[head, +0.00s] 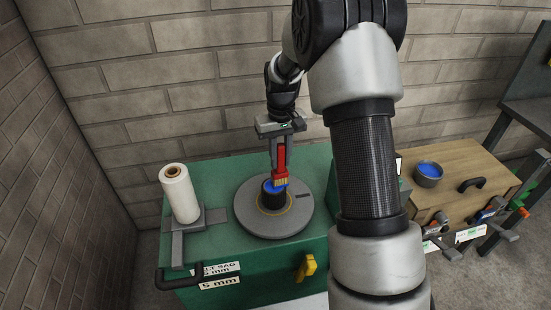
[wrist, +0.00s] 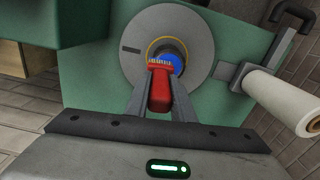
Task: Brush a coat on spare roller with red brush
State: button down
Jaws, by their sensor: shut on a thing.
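My gripper (head: 281,160) is shut on the red brush (head: 282,153), which hangs bristles down. A short dark cylinder with a blue top (head: 271,199), which looks like the spare roller, stands upright on a round grey plate (head: 245,215). The brush's pale bristles are at the blue top and seem to touch it. In the wrist view the red brush (wrist: 160,92) is between the fingers and covers part of the blue top (wrist: 177,66). A bowl of blue coating (head: 429,174) stands on the wooden cabinet at the right.
The grey plate lies on a green cabinet (head: 222,178). A white roll (head: 179,194) stands in a grey holder at its left corner. A yellow handle (head: 306,268) is on its front. The wooden cabinet (head: 470,163) has a black handle on top and several tools along its front.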

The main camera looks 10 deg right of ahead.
jog(key=shift+s, duration=0.15)
jog(key=shift+s, duration=0.95)
jog(key=shift+a, duration=0.1)
jog(key=shift+s+a+b, duration=0.15)
jog(key=shift+a+b, duration=0.15)
jog(key=shift+a, duration=1.5)
notch_tip(320, 180, up, 7)
jog(key=p, duration=0.4)
jog(key=shift+p, duration=0.4)
